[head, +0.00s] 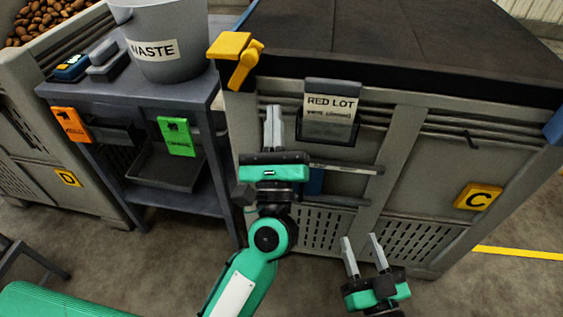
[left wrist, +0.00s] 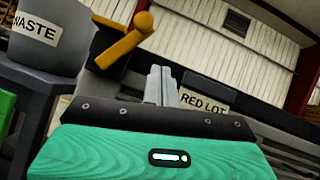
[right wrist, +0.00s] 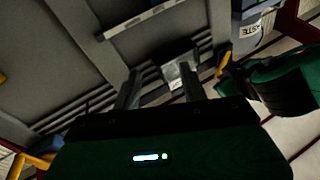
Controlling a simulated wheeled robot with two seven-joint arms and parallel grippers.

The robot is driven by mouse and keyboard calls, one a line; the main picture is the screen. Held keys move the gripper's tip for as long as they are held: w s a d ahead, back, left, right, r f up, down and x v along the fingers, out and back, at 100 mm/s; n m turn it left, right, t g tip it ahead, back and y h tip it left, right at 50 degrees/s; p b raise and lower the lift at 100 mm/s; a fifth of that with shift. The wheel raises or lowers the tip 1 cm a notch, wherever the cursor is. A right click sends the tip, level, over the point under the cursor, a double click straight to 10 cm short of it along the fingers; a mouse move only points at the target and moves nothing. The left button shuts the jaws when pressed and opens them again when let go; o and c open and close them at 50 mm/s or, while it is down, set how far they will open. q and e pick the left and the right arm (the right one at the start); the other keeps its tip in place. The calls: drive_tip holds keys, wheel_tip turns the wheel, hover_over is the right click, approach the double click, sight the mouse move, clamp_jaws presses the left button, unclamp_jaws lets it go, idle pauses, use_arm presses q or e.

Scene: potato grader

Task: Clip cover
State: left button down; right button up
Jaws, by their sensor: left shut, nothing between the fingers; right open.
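The dark cover (head: 400,45) lies over the top of the large grey crate (head: 395,150). A yellow clip (head: 236,57) sits at the cover's near left corner with its lever tilted down; it also shows in the left wrist view (left wrist: 125,42). My left gripper (head: 273,108) is shut and empty, fingers pointing up, in front of the crate just below and right of the yellow clip, apart from it. My right gripper (head: 361,239) is open and empty, low in front of the crate's lower slotted panel. Part of a blue piece (head: 555,128) shows at the cover's right edge.
A RED LOT card (head: 331,106) in a holder and a thin grey bar (head: 345,169) are on the crate front. A grey WASTE bin (head: 165,45) stands on a side table (head: 190,95) at left. A potato crate (head: 20,70) is further left. Floor at right is clear.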

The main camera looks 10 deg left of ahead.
use_arm(q)
drive_tip(key=d+b+v, duration=0.1)
drive_tip(key=v, duration=0.5)
drive_tip(key=shift+s, duration=0.2)
use_arm(e)
wheel_tip(320, 180, up, 6)
drive_tip(key=d+t, duration=0.2)
drive_tip(key=t, duration=0.1)
drive_tip(key=shift+w+r+t, duration=0.15)
drive_tip(key=shift+w+t, duration=0.2)
drive_tip(key=shift+t, duration=0.05)
use_arm(q)
drive_tip(key=shift+d+r, duration=0.1)
drive_tip(key=shift+d, duration=0.05)
